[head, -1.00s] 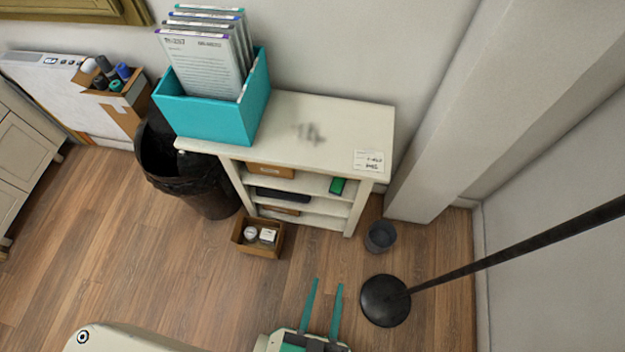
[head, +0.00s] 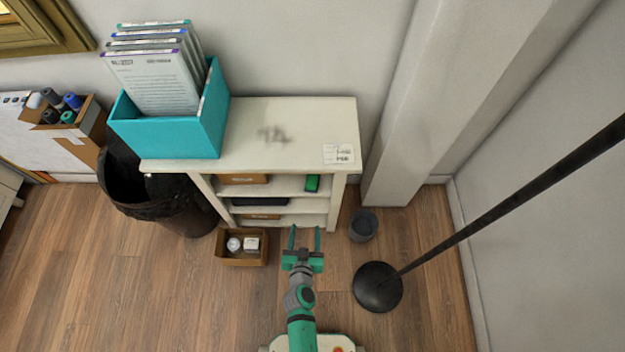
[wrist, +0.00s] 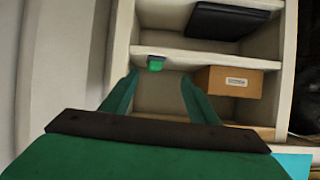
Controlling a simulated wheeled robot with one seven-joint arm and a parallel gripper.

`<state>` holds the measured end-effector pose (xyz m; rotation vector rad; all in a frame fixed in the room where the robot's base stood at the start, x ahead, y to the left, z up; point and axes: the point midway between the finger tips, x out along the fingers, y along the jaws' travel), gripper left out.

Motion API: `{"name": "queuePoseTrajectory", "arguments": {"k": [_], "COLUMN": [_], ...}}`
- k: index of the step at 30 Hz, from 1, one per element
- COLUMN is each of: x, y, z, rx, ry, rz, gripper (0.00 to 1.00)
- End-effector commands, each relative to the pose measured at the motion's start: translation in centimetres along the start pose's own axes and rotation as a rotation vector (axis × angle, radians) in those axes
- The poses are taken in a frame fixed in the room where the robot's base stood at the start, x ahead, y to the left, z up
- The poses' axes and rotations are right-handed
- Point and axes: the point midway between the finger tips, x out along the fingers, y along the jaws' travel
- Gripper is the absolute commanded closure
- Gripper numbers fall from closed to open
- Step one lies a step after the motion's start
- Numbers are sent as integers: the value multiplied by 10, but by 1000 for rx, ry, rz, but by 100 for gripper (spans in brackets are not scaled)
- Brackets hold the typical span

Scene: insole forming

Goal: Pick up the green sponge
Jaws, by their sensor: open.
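The small green sponge (head: 312,183) sits at the right end of the upper shelf inside the white shelf unit (head: 345,190). It also shows in the wrist view (wrist: 155,63), just past my fingertips and near the middle between them. My gripper (head: 305,231) is open and empty in front of the unit, below and short of the sponge in the head view. In the wrist view its two green fingers (wrist: 161,77) point into the shelves, apart from the sponge.
A brown box (wrist: 229,81) shares the sponge's shelf, and a dark case (wrist: 226,21) lies on another shelf. A teal file box (head: 170,135) stands on top. A black bin (head: 160,200), a small carton (head: 242,262), a grey pot (head: 363,226) and a pole base (head: 378,288) stand on the floor.

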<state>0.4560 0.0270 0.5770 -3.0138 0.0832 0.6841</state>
Motion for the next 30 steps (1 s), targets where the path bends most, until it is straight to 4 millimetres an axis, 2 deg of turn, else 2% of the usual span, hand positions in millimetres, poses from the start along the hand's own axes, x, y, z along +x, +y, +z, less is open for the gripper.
{"name": "queuePoseTrajectory", "arguments": {"k": [1,3,6,9,15,24,30], "x": [25,53,87,112,138,176,192], "y": [-2,-4,-5,-6,-6,-1,1], "z": [-6,-11,-22,-34,-48,-51,-52], "rx": [-1,0,3,7,11,10,11], "ry": [6,11,23,37,56,58,57], "rz": [13,34,65,89,115,118,117], "gripper": [45,45,45,45,45,45,45]}}
